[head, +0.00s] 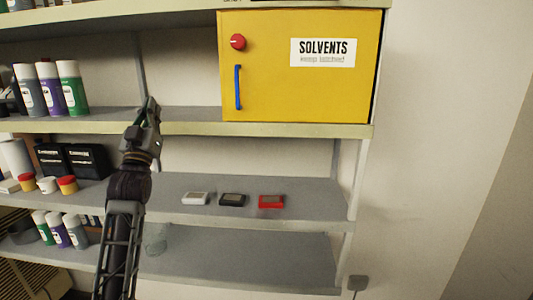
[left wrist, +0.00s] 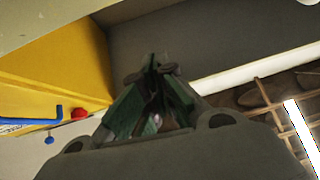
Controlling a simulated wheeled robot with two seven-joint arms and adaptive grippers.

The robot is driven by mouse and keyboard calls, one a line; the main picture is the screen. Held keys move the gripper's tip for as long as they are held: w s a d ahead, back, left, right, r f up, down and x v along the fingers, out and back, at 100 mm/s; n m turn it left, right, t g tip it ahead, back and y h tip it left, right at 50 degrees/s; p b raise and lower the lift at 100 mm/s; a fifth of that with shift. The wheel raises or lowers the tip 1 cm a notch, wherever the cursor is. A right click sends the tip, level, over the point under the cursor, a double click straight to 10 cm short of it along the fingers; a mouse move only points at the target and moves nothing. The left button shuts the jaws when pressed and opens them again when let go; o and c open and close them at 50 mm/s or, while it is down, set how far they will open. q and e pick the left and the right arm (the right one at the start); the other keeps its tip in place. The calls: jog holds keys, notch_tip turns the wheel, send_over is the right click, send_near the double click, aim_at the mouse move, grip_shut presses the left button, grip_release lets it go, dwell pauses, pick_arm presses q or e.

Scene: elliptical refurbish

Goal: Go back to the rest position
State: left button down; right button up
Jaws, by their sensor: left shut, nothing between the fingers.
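My left gripper (head: 152,106) is raised in front of the shelves in the head view, its fingertips pointing up at about the height of the upper shelf board. It is shut and empty. In the left wrist view its fingers (left wrist: 152,68) come together, with nothing seen between them. The yellow solvents cabinet (head: 300,85) stands to the right of the gripper, apart from it, with its door shut. Its red knob (head: 238,42) and blue handle (head: 238,87) show on the door. My right gripper is not in view.
Spray cans (head: 50,88) stand on the upper shelf at left. Black boxes (head: 87,161) and small jars sit on the middle shelf. White (head: 195,198), black (head: 232,200) and red (head: 271,201) small devices lie right of my arm. A clear glass (head: 156,238) is lower down. The wall at right is bare.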

pick_arm(q)
jog(key=s+d+f+g, duration=0.2)
jog(key=f+g, duration=0.2)
jog(key=f, duration=0.8)
jog(key=s+d+f+m+g, duration=0.15)
jog(key=f+g, duration=0.25)
jog(key=f, duration=0.9)
jog(key=s+d+f+g, duration=0.1)
jog(key=s+f+g, duration=0.15)
jog(key=f, duration=0.95)
jog(key=s+d+f+m+g+h, duration=0.15)
jog(key=s+f+g, duration=0.45)
jog(key=s+f, duration=0.7)
jog(key=s+d+f+g, duration=0.3)
jog(key=s+f+g, duration=0.45)
jog(key=s, duration=0.85)
jog(key=s+f, duration=0.3)
jog(key=f, duration=3.2)
jog(key=s+a+f, duration=0.2)
jog(key=s+f, duration=0.7)
jog(key=s, duration=0.2)
jog(key=s+a+f+g, duration=0.1)
jog(key=s+a+f, duration=0.1)
jog(key=s+f, duration=0.8)
jog(key=shift+s+f+m, duration=0.2)
jog(key=shift+s+m, duration=0.2)
jog(key=shift+s, duration=0.25)
